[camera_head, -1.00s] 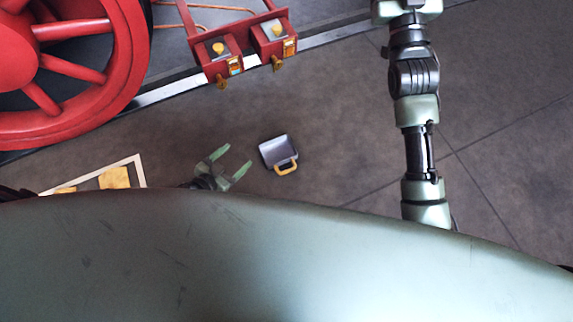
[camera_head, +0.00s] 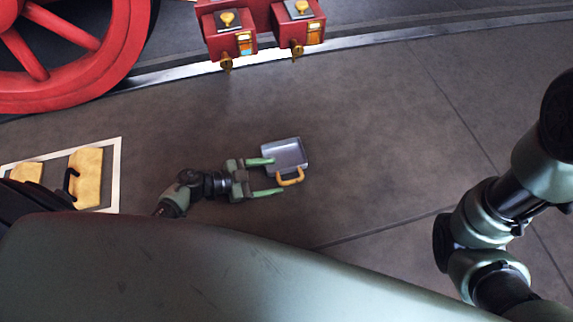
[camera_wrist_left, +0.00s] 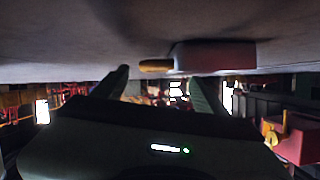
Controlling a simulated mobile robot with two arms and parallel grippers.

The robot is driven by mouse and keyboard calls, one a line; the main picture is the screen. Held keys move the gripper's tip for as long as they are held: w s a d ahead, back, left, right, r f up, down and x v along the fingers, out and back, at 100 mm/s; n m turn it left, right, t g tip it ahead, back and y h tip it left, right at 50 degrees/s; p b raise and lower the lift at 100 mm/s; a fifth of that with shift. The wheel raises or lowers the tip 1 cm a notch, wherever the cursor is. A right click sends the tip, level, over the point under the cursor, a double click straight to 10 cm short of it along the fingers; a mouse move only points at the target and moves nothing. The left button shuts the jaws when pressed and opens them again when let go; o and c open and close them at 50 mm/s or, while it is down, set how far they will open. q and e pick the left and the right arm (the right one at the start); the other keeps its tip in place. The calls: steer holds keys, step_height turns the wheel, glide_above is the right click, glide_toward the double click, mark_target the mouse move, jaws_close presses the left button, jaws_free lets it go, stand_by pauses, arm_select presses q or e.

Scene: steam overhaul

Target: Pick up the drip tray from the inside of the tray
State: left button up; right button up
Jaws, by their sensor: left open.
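The drip tray (camera_head: 286,152) is a shallow grey tray with a yellow handle (camera_head: 291,179) on its near side, lying on the floor. My left gripper (camera_head: 277,176) is open and empty. In the head view its far fingertip overlaps the tray's left edge and its near fingertip lies just below the handle. I cannot tell whether either finger touches the tray. In the left wrist view, which shows the floor at the top, the tray (camera_wrist_left: 213,56) and its handle (camera_wrist_left: 157,66) appear dark, ahead of the spread fingers (camera_wrist_left: 158,82). My right gripper is out of view.
A white-framed area with yellow blocks (camera_head: 86,178) lies at left. The floor right of the tray is clear.

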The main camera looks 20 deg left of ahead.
mark_target(287, 176)
arm_select(q)
steer(key=b+x, duration=0.3)
steer(key=x, duration=0.1)
steer(key=shift+d+f+b, duration=0.15)
steer(key=shift+d+b, duration=0.25)
steer(key=shift+w+d, duration=0.2)
steer(key=shift+d, duration=0.15)
jaws_close()
